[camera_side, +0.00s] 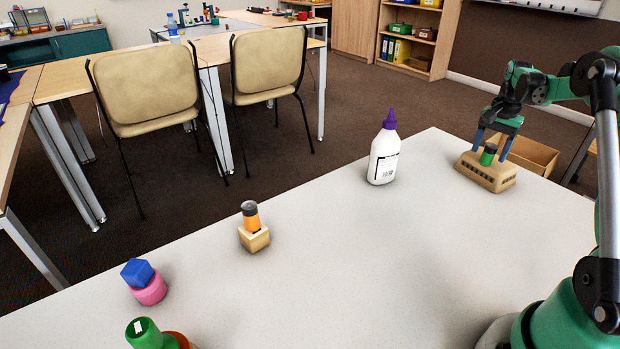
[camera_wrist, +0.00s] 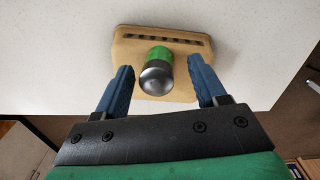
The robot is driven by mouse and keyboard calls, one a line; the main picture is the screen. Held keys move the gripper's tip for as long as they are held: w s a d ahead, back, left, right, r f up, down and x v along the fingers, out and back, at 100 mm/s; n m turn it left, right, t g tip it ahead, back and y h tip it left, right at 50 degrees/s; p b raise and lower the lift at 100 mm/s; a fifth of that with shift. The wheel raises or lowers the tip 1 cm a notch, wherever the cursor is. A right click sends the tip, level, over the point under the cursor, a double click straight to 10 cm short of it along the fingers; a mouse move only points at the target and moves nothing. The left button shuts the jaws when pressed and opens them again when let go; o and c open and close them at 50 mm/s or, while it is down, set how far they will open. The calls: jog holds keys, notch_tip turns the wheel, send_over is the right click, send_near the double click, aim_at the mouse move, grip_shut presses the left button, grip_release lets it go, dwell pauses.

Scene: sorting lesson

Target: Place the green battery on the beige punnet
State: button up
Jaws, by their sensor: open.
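The green battery (camera_side: 488,154) has a dark end and stands on the beige punnet (camera_side: 487,178) near the far right corner of the table. In the wrist view the battery (camera_wrist: 158,68) shows its grey rounded end toward the camera, over the beige punnet (camera_wrist: 184,93) with its row of dark slots. My gripper (camera_side: 492,146) is open, with its blue fingers on either side of the battery. In the wrist view my gripper (camera_wrist: 163,82) shows gaps between both fingers and the battery.
A white glue bottle (camera_side: 384,158) with a purple cap stands left of the punnet. An orange battery (camera_side: 251,217) stands on a small beige block (camera_side: 254,239). A blue cube (camera_side: 137,271) rests on a pink round piece (camera_side: 150,290). A green object (camera_side: 146,334) is at the front edge. The table middle is clear.

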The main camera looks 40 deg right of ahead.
aim_at(492, 144)
notch_tip(492, 144, up, 11)
jog(key=w+a+r+n+t+h, duration=0.1)
jog(key=w+a+r+n, duration=0.1)
jog(key=a, duration=0.3)
jog(key=w+a+r+n, duration=0.1)
jog(key=w+a+n, duration=0.15)
jog(key=a, duration=0.35)
jog(key=s+a+f+n+t, duration=0.2)
jog(key=a+n, duration=0.2)
jog(key=a, duration=0.4)
jog(key=s+a+f+n+t, duration=0.2)
jog(key=a+n, duration=0.1)
jog(key=a, duration=0.5)
jog(key=s+a+f+n+t+y, duration=0.1)
jog(key=a+n, duration=0.3)
jog(key=a, duration=0.4)
jog(key=shift+s+f+n+t, duration=0.4)
jog(key=shift+f+t, duration=0.2)
jog(key=shift+f, duration=0.15)
